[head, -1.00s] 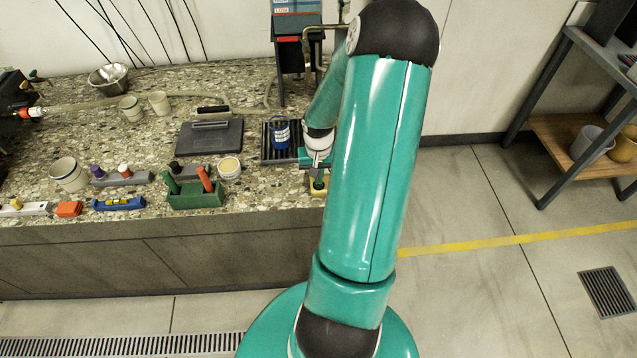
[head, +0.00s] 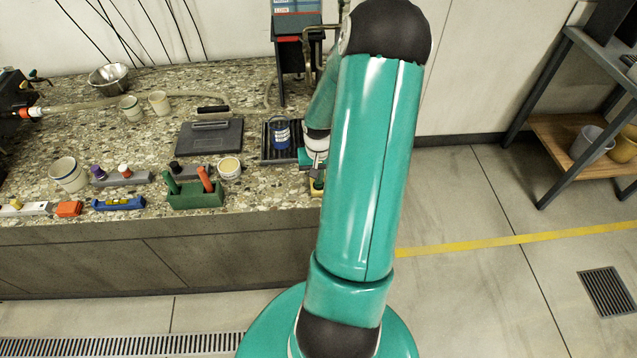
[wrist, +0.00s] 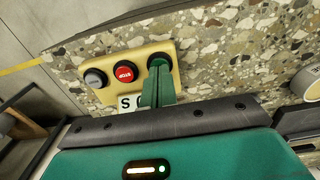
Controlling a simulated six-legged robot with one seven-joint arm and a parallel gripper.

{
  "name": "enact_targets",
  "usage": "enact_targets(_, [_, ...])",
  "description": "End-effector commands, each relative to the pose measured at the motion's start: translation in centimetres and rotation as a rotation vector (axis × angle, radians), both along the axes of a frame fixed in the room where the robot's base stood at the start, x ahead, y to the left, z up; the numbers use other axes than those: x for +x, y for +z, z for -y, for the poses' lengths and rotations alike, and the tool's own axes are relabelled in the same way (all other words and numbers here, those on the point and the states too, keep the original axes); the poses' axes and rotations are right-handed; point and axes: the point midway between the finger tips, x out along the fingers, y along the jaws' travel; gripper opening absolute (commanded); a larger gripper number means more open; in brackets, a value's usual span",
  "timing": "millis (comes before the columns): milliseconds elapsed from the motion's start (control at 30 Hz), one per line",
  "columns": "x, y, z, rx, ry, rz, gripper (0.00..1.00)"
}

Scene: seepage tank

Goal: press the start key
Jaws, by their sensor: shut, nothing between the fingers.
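A yellow key box (wrist: 132,75) lies on the counter in the wrist view. It carries a grey key (wrist: 95,77), a red key (wrist: 125,72) with white lettering, and a dark-ringed green key (wrist: 158,62). A white label (wrist: 126,102) with a letter S is partly hidden by my fingers. My gripper (wrist: 159,75) is shut and empty, its green fingertips at the green key and covering part of it. I cannot tell whether they touch or press it. In the head view, the key box (head: 316,188) is mostly hidden behind my arm.
On the counter, a blue can (head: 281,132) stands on a black drip grate left of my gripper. A white-topped tub (head: 229,167) and a green tool caddy (head: 195,195) stand further left. The counter's front edge runs close to the key box.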

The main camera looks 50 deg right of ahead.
Motion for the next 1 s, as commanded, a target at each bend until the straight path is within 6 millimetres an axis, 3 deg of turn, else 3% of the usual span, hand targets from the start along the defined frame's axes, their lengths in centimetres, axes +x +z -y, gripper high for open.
enact_targets(600, [0.0, -0.9, 0.0, 0.001, -0.001, 0.001, 0.0])
enact_targets(1000, [0.0, 3.1, 0.1, -0.002, -0.003, 0.001, 0.0])
